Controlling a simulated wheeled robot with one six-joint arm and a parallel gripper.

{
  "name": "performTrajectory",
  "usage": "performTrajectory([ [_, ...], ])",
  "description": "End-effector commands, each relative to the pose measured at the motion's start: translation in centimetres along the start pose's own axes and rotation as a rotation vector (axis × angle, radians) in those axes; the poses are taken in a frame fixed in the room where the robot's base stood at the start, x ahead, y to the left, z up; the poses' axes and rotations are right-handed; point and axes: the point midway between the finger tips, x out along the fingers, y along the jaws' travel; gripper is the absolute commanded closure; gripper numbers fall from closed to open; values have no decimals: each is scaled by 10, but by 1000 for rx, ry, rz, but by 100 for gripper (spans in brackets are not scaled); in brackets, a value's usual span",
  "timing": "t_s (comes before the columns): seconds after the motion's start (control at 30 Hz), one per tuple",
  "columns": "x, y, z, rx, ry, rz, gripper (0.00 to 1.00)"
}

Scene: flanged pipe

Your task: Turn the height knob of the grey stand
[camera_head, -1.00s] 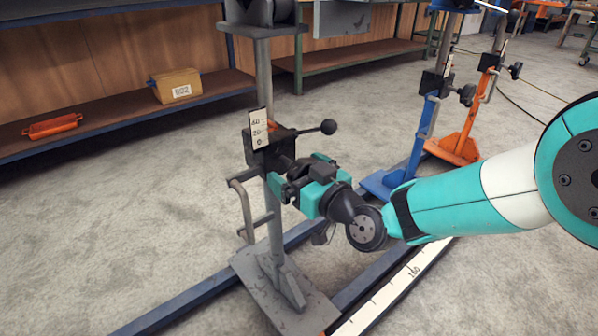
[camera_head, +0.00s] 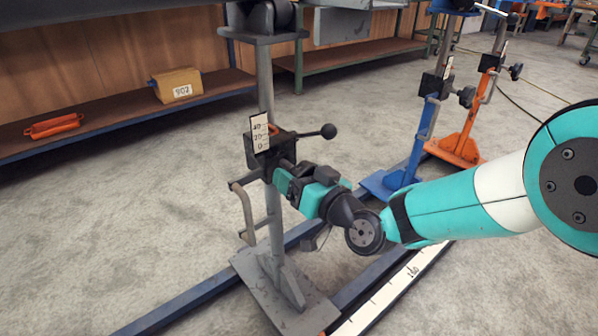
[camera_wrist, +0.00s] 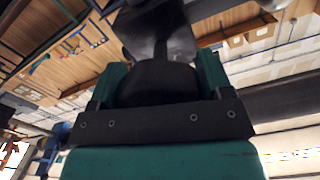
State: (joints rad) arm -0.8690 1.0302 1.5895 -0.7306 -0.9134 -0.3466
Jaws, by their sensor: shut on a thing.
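The grey stand (camera_head: 264,88) rises from a flat foot plate beside the floor rail. Its dark clamp block carries a white scale (camera_head: 259,134) and a lever with a black ball (camera_head: 328,131). My gripper (camera_head: 284,177) reaches in from the right, just below and right of the block. It is shut on the black height knob (camera_wrist: 165,82), which sits between the teal jaws in the wrist view. In the head view the jaws and wrist mostly hide the knob.
A blue stand (camera_head: 420,140) and an orange stand (camera_head: 468,135) are behind to the right. A shelf (camera_head: 120,118) with a yellow box is behind left.

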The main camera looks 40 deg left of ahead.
Motion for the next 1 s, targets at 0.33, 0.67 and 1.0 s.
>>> performTrajectory([
  [0.33,0,-2,-2,263,-1,0,51],
  [0.67,0,-2,-1,403,0,0,51],
  [1.0,0,-1,0,431,0,0,51],
])
